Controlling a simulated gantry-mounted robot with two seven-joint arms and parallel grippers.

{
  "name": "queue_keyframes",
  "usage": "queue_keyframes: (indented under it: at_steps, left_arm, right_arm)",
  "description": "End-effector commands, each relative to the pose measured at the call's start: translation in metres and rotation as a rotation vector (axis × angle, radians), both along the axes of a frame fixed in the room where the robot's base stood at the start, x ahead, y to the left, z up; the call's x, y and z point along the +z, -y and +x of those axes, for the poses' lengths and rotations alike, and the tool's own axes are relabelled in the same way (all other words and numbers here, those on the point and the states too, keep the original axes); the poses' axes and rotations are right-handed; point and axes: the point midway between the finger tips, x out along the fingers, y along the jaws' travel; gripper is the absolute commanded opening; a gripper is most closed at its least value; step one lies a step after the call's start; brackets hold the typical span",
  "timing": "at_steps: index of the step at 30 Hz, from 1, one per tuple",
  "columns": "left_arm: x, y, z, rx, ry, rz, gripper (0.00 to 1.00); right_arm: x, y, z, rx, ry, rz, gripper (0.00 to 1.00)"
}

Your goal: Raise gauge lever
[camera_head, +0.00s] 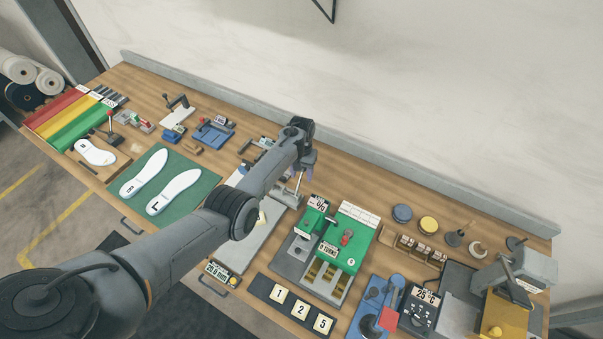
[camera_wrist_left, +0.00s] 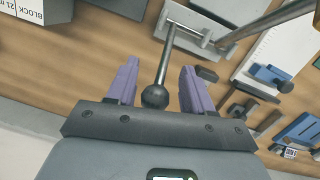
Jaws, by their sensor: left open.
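The gauge lever (camera_wrist_left: 163,62) shows in the left wrist view as a thin metal rod with a dark ball at its near end. It runs up to a light grey bracket (camera_wrist_left: 197,40). My left gripper (camera_wrist_left: 158,75) is open, with one purple finger on each side of the rod and the ball low between them. Gaps show on both sides, so the fingers look apart from the lever. In the head view my left gripper (camera_head: 293,174) is over the middle of the bench and partly hidden by my arm. My right gripper is in neither view.
A green unit (camera_head: 348,237) stands right of the gripper. A grey plate (camera_head: 243,247) with a small display (camera_head: 217,270) lies in front, partly under my arm. White insoles (camera_head: 173,191) lie on a green mat (camera_head: 205,186) at left. The wall (camera_head: 420,110) is behind.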

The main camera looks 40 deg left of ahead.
Motion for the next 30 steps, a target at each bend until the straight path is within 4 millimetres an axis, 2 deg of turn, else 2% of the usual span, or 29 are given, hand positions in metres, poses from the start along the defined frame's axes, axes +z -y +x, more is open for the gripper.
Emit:
queue_keyframes:
  at_steps: [10, 18, 24, 30]
  left_arm:
    - [0.053, -0.005, 0.006, 0.000, 0.004, 0.002, 0.51]
    - [0.090, -0.009, 0.010, 0.001, 0.003, 0.001, 0.51]
    - [0.101, -0.010, 0.010, 0.001, 0.001, 0.000, 0.51]
    - [0.102, -0.010, 0.010, 0.001, 0.001, 0.000, 0.51]
  right_arm:
    - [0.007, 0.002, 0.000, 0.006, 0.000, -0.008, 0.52]
    - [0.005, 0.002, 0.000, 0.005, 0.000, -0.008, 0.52]
    - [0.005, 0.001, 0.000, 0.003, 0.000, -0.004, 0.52]
    - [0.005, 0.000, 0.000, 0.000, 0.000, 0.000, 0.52]
